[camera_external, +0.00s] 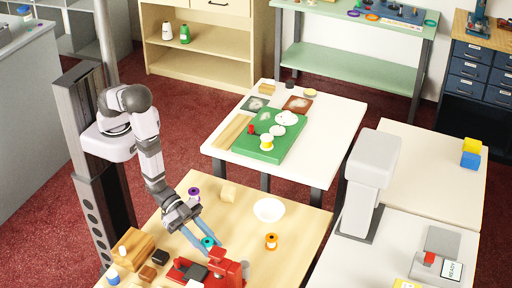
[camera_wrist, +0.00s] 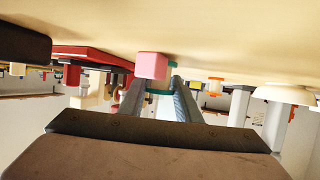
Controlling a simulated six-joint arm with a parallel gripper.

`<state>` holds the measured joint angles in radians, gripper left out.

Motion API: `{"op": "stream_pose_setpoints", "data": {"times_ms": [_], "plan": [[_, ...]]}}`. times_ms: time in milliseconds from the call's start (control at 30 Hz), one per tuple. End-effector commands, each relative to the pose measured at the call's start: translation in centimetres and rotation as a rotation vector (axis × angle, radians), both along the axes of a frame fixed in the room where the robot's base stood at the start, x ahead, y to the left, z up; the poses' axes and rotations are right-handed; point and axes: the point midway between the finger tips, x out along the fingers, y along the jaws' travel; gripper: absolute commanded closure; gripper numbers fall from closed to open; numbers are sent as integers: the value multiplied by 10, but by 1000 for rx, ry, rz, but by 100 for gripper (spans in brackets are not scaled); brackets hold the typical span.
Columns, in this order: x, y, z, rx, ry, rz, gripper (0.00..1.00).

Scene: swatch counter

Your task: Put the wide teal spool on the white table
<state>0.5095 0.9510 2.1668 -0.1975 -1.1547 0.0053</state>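The teal spool (camera_external: 208,242) is at the front wooden table, between the fingertips of my gripper (camera_external: 207,245). In the wrist view, which looks upside down, teal parts of the spool (camera_wrist: 160,94) show between the two fingers of my gripper (camera_wrist: 157,92). A pink block (camera_wrist: 152,65) covers much of the spool there. The fingers are apart, on both sides of the spool; I cannot tell whether they press on it.
On the wooden table (camera_external: 310,225) are a purple spool (camera_external: 194,192), an orange spool (camera_external: 271,241), a white bowl (camera_external: 269,210), a tan block (camera_external: 229,191) and a red device (camera_external: 225,268) close to my gripper. The white table's right side is clear.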

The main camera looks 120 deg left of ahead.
Motion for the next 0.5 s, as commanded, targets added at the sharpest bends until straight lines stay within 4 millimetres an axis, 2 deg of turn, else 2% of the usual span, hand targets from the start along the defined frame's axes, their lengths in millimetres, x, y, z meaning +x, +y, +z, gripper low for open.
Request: {"op": "stream_pose_setpoints", "data": {"times_ms": [33,67,133,167,500], "plan": [[0,0,0,0,0,0,83],[0,0,0,0,0,0,90],[0,0,0,0,0,0,91],[0,0,0,0,0,0,94],[0,0,3,0,-1,0,94]]}}
